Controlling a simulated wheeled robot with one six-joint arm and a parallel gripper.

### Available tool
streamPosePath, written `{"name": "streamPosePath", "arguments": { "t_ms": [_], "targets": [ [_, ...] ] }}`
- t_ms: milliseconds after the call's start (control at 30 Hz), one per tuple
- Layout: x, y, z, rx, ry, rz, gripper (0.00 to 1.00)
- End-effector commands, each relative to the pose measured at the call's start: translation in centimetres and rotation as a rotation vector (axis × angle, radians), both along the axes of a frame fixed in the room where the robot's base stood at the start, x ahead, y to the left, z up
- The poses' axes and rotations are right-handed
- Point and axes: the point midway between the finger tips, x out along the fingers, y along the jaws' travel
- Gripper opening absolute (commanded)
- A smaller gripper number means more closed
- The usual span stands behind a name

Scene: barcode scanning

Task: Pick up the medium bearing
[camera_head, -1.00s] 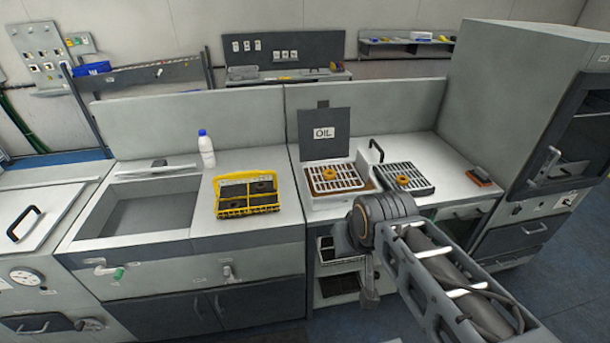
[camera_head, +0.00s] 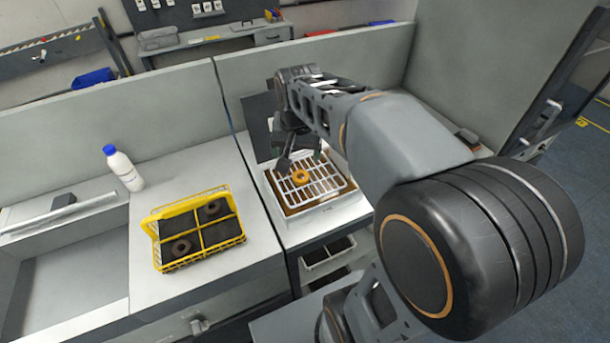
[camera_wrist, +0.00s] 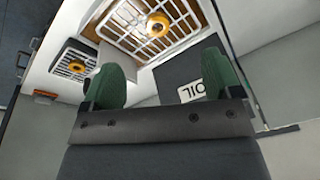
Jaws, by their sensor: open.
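An orange ring-shaped bearing (camera_head: 301,177) lies on the white grate (camera_head: 327,187) of the oil tray. It also shows in the wrist view (camera_wrist: 158,25). A second orange ring (camera_wrist: 76,66) lies on the smaller grate at the left of the wrist view; my arm hides it in the head view. Two dark rings (camera_head: 212,208) (camera_head: 181,247) lie in separate compartments of the yellow wire basket (camera_head: 199,251). I cannot tell by size which bearing is the medium one. My gripper (camera_head: 301,158) is open and empty near the oil tray, its green-padded fingers (camera_wrist: 165,78) apart.
The raised dark lid marked OIL (camera_wrist: 172,77) stands behind the tray. A white bottle with a blue cap (camera_head: 124,168) stands behind the basket.

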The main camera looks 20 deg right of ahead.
Motion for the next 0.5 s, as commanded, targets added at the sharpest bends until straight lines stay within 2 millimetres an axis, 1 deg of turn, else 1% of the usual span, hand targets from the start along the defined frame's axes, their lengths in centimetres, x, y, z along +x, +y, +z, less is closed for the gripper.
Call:
{"name": "streamPosePath", "arguments": {
  "t_ms": [33,200,367,500],
  "targets": [
    [1.4,-0.2,-0.9,0.009,0.033,-0.068,0.84],
    [4.7,-1.4,-2.0,0.034,0.114,-0.289,0.84],
    [7.1,-3.3,-3.4,0.053,0.170,-0.427,0.84],
    [8.5,-4.9,-5.4,0.065,0.202,-0.482,0.84]
  ]
}}
